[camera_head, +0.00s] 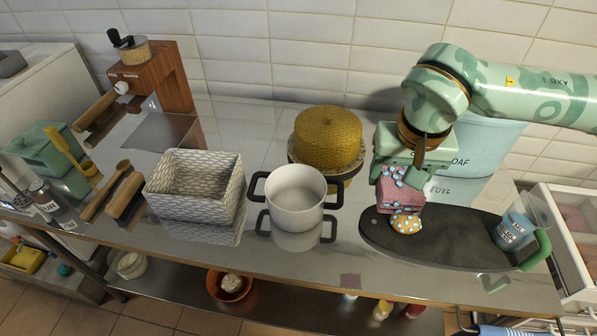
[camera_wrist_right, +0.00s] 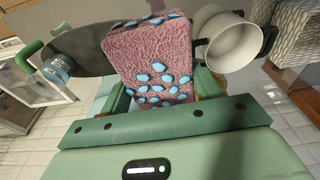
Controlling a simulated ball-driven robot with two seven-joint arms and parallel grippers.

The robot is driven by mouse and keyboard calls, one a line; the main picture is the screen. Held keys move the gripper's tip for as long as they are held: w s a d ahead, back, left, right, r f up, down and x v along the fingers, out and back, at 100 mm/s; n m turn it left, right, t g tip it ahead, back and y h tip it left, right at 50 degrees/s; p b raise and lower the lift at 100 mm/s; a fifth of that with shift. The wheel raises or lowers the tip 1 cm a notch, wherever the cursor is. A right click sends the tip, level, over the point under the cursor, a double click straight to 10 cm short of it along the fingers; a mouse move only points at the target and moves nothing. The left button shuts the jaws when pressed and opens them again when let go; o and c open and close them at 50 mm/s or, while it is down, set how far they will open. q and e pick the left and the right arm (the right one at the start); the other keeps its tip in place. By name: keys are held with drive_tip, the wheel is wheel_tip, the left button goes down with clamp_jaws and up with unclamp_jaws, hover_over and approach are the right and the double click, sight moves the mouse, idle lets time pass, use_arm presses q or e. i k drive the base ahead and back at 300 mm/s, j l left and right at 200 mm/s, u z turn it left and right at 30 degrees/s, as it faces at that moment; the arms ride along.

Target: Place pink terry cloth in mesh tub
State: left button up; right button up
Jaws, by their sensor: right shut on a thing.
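The pink terry cloth (camera_head: 400,196), a folded block with blue spots, is held in my right gripper (camera_head: 397,175), which is shut on it above the left end of a dark board. The cloth (camera_wrist_right: 150,60) also shows large in the right wrist view, between the fingers. A white-grey woven-patterned tub (camera_head: 196,208), the only thing that looks like the mesh tub, stands open on the steel counter, left of the white pot. It also shows at the top right of the right wrist view (camera_wrist_right: 290,35). My left gripper is not in view.
A white two-handled pot (camera_head: 295,204) stands between tub and cloth, with a yellow woven round container (camera_head: 327,138) behind it. The dark board (camera_head: 455,243) carries an orange spotted item (camera_head: 406,224) and a blue-labelled cup (camera_head: 515,232).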

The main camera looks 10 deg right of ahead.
sight(198, 185)
drive_tip(key=i+u, duration=0.1)
drive_tip(key=u, duration=0.35)
drive_tip(key=i+u, duration=0.1)
drive_tip(key=u, duration=0.3)
drive_tip(key=i+u, duration=0.1)
drive_tip(key=u, duration=0.75)
drive_tip(key=i+l, duration=0.05)
drive_tip(key=l, duration=0.05)
